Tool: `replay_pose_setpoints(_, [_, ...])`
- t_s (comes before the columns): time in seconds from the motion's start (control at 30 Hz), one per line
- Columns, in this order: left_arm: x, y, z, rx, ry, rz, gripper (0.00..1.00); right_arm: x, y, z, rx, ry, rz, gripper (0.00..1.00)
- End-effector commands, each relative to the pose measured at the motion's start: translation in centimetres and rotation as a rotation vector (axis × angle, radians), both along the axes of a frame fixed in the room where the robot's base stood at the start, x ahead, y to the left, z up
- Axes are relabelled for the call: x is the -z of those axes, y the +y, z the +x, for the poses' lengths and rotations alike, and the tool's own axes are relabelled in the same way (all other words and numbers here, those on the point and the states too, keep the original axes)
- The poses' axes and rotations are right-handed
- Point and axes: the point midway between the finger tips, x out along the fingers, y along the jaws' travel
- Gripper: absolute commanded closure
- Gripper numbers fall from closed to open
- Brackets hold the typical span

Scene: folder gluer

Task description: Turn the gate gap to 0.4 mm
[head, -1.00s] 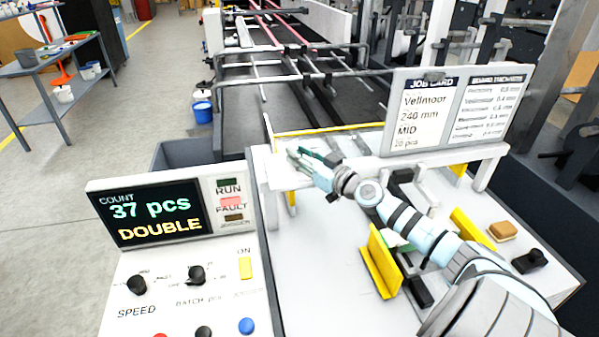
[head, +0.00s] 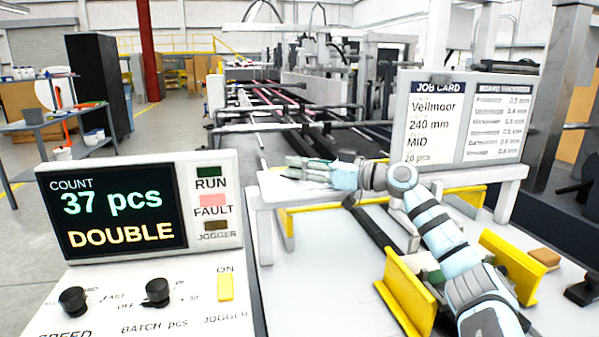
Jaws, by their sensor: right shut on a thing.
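My right gripper (head: 305,170) reaches in from the right and is at the left end of the white gate beam (head: 268,190). It is shut on a small part there, taken to be the gate gap knob, which the fingers hide. Any gap scale or pointer is too small or covered to read. The job card (head: 433,120) reads Veilmoor, 240 mm, MID, 20 pcs. The board thickness list (head: 495,120) beside it has values in mm, too blurred to match safely with names. My left gripper is not in view.
The control panel screen (head: 118,215) at left shows 37 pcs and DOUBLE, with the FAULT lamp (head: 212,200) lit pink. Yellow guides (head: 405,290) stand on the white table under my right arm. A tan block (head: 545,257) lies at right. The conveyor runs away behind the beam.

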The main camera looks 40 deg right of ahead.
Motion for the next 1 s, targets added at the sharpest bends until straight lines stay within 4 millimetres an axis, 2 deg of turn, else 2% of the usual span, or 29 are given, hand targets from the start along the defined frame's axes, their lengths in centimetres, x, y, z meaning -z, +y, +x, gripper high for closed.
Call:
replay_pose_setpoints(0.4, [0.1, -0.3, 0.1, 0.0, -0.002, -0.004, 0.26, 0.3, 0.2, 0.1, -0.012, 0.006, -0.002, 1.0])
replay_pose_setpoints(0.43, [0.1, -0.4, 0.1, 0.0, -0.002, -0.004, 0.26, 0.3, 0.2, 0.1, -0.012, 0.006, -0.002, 0.69])
replay_pose_setpoints(0.53, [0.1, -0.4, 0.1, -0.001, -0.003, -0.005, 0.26, 0.2, 0.2, 0.1, -0.012, 0.005, -0.002, 0.54])
replay_pose_setpoints(0.83, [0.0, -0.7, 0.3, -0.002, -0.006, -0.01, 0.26, 0.1, 0.2, 0.1, -0.008, 0.002, -0.001, 0.54])
replay_pose_setpoints(1.0, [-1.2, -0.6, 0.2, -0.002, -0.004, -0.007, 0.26, -0.1, 0.0, 0.1, 0.05, 0.011, -0.005, 0.54])
